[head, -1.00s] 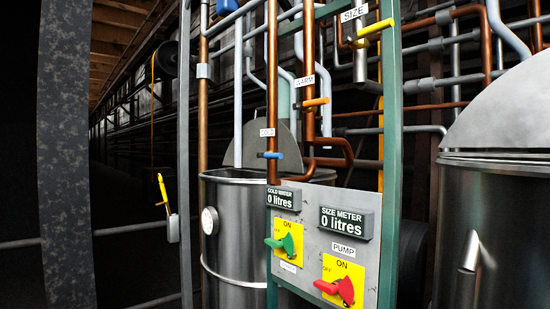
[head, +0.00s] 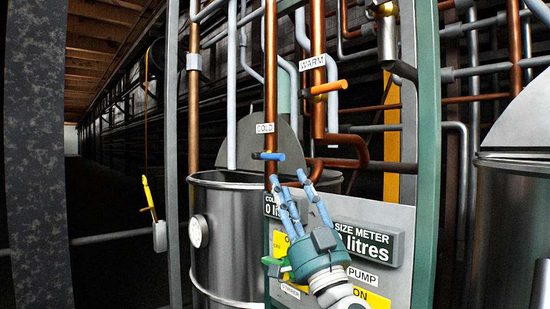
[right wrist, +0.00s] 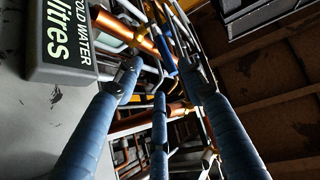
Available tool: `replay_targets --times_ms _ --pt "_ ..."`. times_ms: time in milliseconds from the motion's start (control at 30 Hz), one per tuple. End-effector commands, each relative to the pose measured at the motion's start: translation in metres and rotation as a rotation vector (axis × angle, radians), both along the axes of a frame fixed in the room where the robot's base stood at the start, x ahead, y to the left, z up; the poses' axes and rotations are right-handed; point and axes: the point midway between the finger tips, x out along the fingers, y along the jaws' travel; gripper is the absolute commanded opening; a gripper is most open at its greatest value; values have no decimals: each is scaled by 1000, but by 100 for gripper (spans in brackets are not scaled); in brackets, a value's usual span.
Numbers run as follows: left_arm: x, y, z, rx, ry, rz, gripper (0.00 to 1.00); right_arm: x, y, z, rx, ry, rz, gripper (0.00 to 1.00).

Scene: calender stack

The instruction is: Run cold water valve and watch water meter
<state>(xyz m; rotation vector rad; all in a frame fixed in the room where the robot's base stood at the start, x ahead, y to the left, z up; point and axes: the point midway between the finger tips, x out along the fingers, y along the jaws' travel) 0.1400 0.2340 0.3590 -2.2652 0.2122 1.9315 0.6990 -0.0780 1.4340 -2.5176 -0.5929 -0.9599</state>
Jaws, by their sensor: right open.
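The cold water valve, a blue handle (head: 268,156) on a copper pipe, sits under the COLD label (head: 265,128). It lies crosswise to the pipe. My right gripper (head: 290,178) is just below it, open, its blue fingers pointing up and apart from the handle. In the right wrist view the spread fingers (right wrist: 158,75) point towards a blue handle (right wrist: 165,46), with nothing between them. The cold water meter (head: 270,206) is partly hidden behind the gripper; its reading starts with 0. It also shows in the right wrist view (right wrist: 65,40). My left gripper is out of view.
The size meter (head: 367,243) is partly covered by my right gripper. The orange WARM valve (head: 328,88) is above right. A steel tank with a gauge (head: 199,231) stands behind the panel, another (head: 515,215) at right. Green frame posts (head: 427,150) flank the pipes.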

Motion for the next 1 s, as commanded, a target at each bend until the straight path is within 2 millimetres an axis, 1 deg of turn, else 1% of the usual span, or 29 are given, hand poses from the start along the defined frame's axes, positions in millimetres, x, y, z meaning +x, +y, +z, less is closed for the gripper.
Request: replay_targets --times_ms 33,67,100,200,233,300,367,467,500,600,667,767,900,967,1000 --pt "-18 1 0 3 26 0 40 5 3 8 3 0 3 40" --pt "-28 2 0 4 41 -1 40 9 5 12 3 0 4 40" --pt "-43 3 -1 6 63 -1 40 15 7 17 4 0 3 40" --pt "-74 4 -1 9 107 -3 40 28 12 31 4 1 5 40" --pt "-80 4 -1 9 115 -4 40 32 13 35 5 1 5 40" --pt "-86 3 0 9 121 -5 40 40 17 43 5 0 5 40" --pt "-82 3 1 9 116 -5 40 46 20 49 4 2 6 40" --pt "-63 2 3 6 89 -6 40 55 22 57 4 1 5 40" --pt "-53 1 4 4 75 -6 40 58 22 59 2 2 4 40" --pt "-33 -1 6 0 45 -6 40 61 24 63 1 1 4 40" --pt "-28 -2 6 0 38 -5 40 63 25 64 0 1 4 40" --pt "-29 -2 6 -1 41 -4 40 63 25 64 -1 1 4 40" --pt "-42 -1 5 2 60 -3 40 63 25 64 -1 1 3 40" --pt "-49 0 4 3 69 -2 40 63 25 64 -1 1 3 28" --pt "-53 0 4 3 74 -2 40 63 25 64 -1 1 3 20"
